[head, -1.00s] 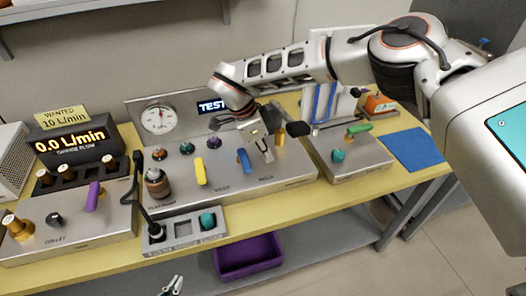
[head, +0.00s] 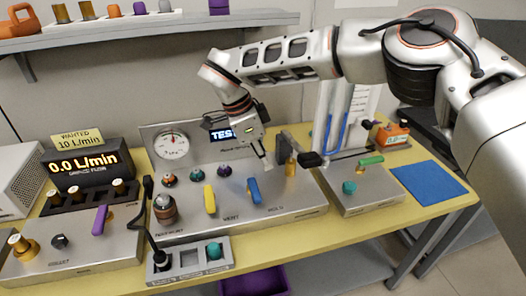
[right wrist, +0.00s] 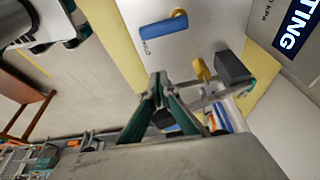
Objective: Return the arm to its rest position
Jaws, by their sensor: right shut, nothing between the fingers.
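My right gripper (head: 267,162) hangs above the grey test panel (head: 290,204), its arm reaching in from the right. In the right wrist view its two fingertips (right wrist: 158,78) are together with nothing between them. The blue lever (head: 254,190) marked HOLD is below the fingers and apart from them. It also shows in the right wrist view (right wrist: 163,26). A yellow lever (head: 210,199) stands left of it. The lit display (head: 222,134) is partly hidden behind my gripper. My left gripper is out of view.
A brass fitting (head: 290,166) and a black block stand right of my gripper. A smaller panel with a green lever (head: 371,161) and a blue mat (head: 428,181) lie further right. A flow readout (head: 85,164) stands at left; a shelf (head: 150,30) is above.

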